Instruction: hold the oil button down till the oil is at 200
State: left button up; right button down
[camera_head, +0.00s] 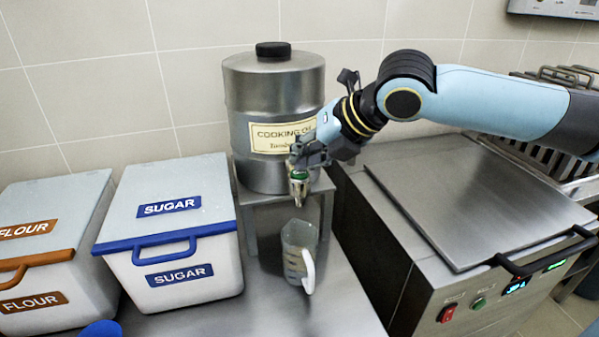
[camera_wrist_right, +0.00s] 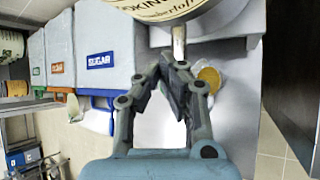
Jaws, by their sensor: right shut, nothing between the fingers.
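The steel cooking oil drum (camera_head: 270,95) stands on a small metal stand, its tap (camera_head: 298,190) pointing down with a green button (camera_head: 299,174) on top. The tap's pale spout (camera_wrist_right: 179,40) shows in the right wrist view, just beyond my fingers. My right gripper (camera_head: 303,162) is shut and empty, its fingertips at the green button; whether they press it I cannot tell. A clear measuring jug (camera_head: 299,250) with a pale handle stands upright below the tap. Amber colour (camera_wrist_right: 209,77) shows in it in the right wrist view. The oil level cannot be read. My left gripper is out of view.
A sugar bin (camera_head: 205,245) with a blue handle and a flour bin (camera_head: 85,240) stand left of the drum. A steel-lidded fryer (camera_head: 480,200) with lit displays is close on the right. Bare counter (camera_head: 260,312) lies before the jug.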

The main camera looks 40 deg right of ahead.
jog(key=shift+f, duration=0.25)
dwell(0.4)
jog(key=shift+r+p, duration=0.5)
jog(key=shift+r, duration=0.45)
notch_tip(320, 180, up, 5)
jog(key=p, duration=0.4)
dwell(0.4)
